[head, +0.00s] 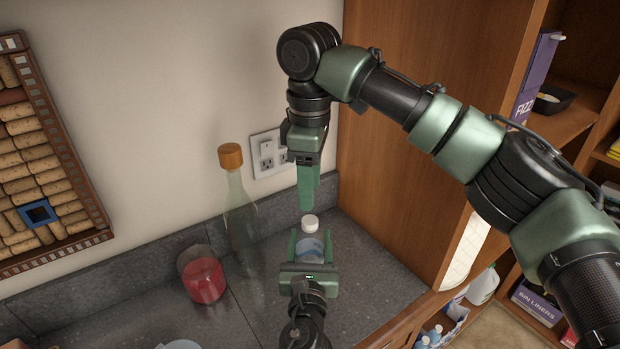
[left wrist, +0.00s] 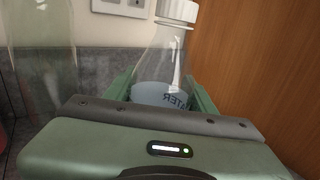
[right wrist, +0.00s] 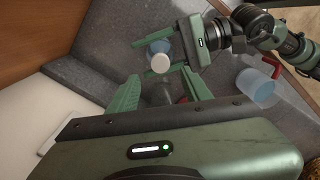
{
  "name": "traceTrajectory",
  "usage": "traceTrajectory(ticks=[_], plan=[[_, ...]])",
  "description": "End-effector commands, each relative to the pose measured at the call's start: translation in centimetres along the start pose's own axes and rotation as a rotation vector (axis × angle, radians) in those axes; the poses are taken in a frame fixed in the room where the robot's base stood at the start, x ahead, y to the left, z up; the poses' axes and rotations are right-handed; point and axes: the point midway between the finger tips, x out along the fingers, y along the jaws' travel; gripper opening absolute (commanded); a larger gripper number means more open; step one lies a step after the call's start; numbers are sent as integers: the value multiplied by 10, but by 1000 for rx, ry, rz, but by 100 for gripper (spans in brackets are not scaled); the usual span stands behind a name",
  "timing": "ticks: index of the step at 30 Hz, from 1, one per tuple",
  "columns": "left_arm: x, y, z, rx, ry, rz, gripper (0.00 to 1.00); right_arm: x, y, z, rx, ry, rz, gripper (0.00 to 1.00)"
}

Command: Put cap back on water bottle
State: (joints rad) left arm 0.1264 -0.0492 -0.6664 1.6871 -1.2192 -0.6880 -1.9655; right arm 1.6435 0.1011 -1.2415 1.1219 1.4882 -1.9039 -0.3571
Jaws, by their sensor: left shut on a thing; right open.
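The clear water bottle (head: 311,248) stands upright on the counter in the corner; its blue label shows in the left wrist view (left wrist: 165,95). The white cap (head: 309,222) is at the top of the bottle neck, also seen in the left wrist view (left wrist: 177,10) and right wrist view (right wrist: 160,62). I cannot tell whether it is fully seated. My left gripper (head: 311,240) is shut around the bottle's body. My right gripper (head: 306,205) is open and empty, pointing down above the cap, its fingers apart from it in the right wrist view (right wrist: 160,80).
A tall clear bottle with a cork-coloured top (head: 240,210) stands left of the water bottle. A glass with red contents (head: 205,280) is further left. A wooden cabinet side (head: 410,170) rises close on the right. The wall with an outlet (head: 267,154) is behind.

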Motion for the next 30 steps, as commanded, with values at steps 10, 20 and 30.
traceTrajectory(ticks=[10, 20, 30], plan=[[0, 0, 0, 0, 0, 0, 0, 53, 0, 1, 1, -2, -2, 49], [0, 0, 0, 0, 0, 0, 0, 69, 0, 0, 2, -1, -1, 49], [0, 0, 0, 0, 0, 0, 0, 69, 0, 0, 2, -1, -1, 2]])
